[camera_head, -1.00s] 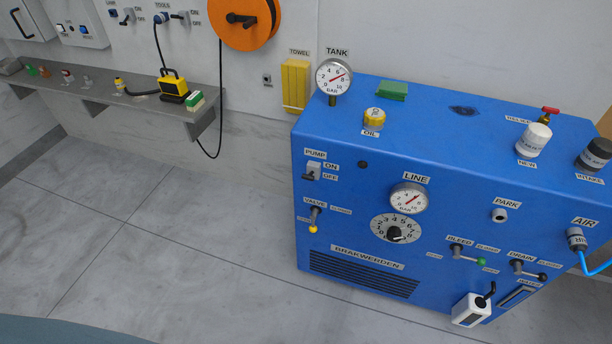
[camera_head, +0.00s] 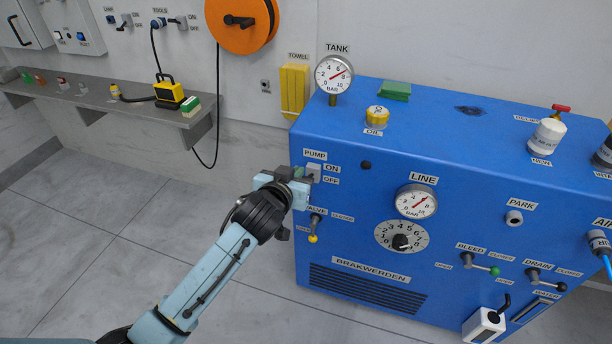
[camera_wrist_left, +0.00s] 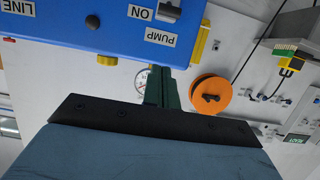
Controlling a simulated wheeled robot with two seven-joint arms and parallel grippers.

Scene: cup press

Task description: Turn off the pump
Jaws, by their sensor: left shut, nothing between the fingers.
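The pump switch (camera_head: 314,170) is a small light-grey box on the upper left front of the blue machine (camera_head: 450,170), under the PUMP label and beside ON and OFF. My left gripper (camera_head: 299,174) is shut and empty, right at the switch's left side. It partly covers the switch lever, so I cannot tell the lever's position or whether the fingers touch it. In the left wrist view the switch box (camera_wrist_left: 168,12) shows at the top edge, beyond the dark green fingers (camera_wrist_left: 163,88). My right gripper is not in view.
The valve lever (camera_head: 314,226) with a yellow tip sits just below my gripper. The line gauge (camera_head: 416,201) and a dial (camera_head: 402,238) are to the right. A grey shelf (camera_head: 130,99) runs along the wall at left. The floor before the machine is clear.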

